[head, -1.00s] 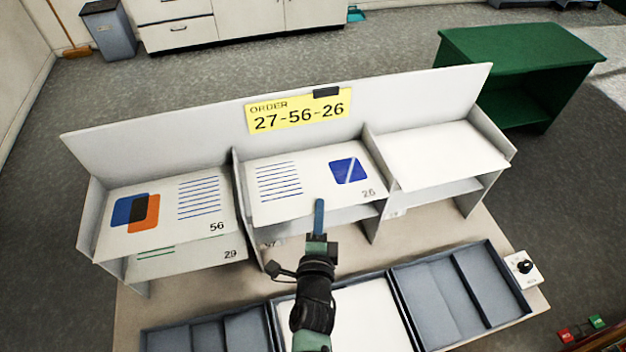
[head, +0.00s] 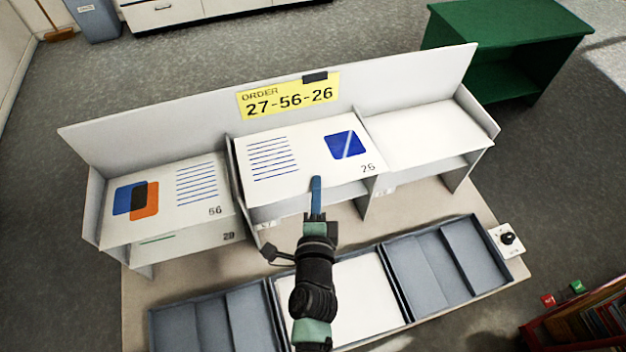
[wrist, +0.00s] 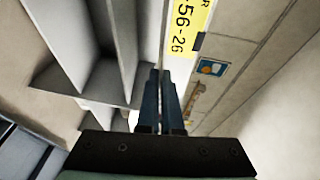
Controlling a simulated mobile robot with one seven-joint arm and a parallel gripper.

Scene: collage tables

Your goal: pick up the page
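A white page (head: 310,158) with blue lines, a blue square and the number 26 lies on the upper middle shelf. My gripper (head: 316,185) is at this page's front edge, its blue fingers overlapping the edge in the head view. In the wrist view my gripper (wrist: 160,85) shows two fingers with a narrow gap between them. I see nothing clearly held, and contact with the page cannot be told. Another page (head: 165,198), with blue and orange shapes and the number 56, lies on the upper left shelf. A yellow card (head: 288,96) reads "ORDER 27-56-26".
The rack's right upper shelf (head: 425,132) looks white and plain. Lower shelves sit underneath, partly hidden; a page marked 29 (head: 228,236) peeks out at left. Grey trays (head: 446,270) line the table front, with a white surface (head: 345,295) between them. A dial box (head: 509,239) stands at right.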

